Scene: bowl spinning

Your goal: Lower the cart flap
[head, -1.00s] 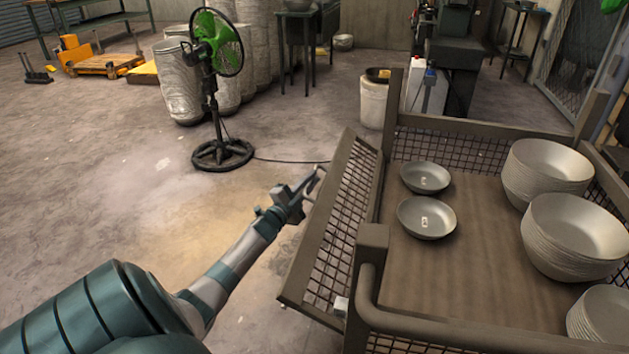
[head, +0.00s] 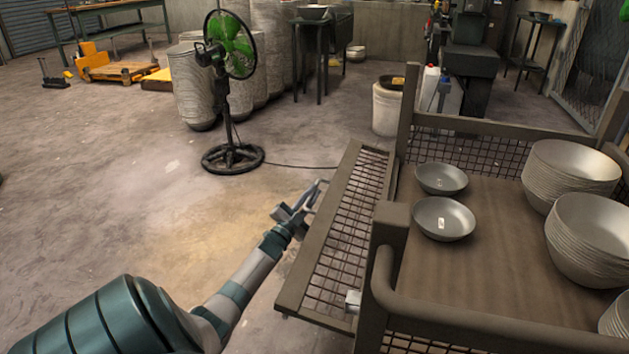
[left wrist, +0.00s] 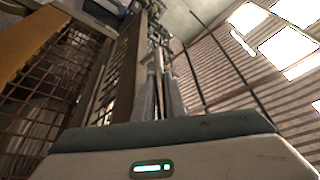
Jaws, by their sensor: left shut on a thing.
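The cart flap (head: 350,225) is a brown-framed wire-mesh panel on the left side of the cart (head: 480,270). It is tilted outward, away from the cart, with its free edge toward my left arm. My left gripper (head: 316,192) is at the far part of that free edge, shut on the flap's edge. In the left wrist view the two fingers (left wrist: 159,90) are close together; the exact contact is hard to make out. My right gripper is not in view.
Two single bowls (head: 441,178) and tall bowl stacks (head: 590,235) stand on the cart bed. A green fan (head: 232,48) stands on the floor at the back left, its cable running toward the cart. The floor left of the flap is clear.

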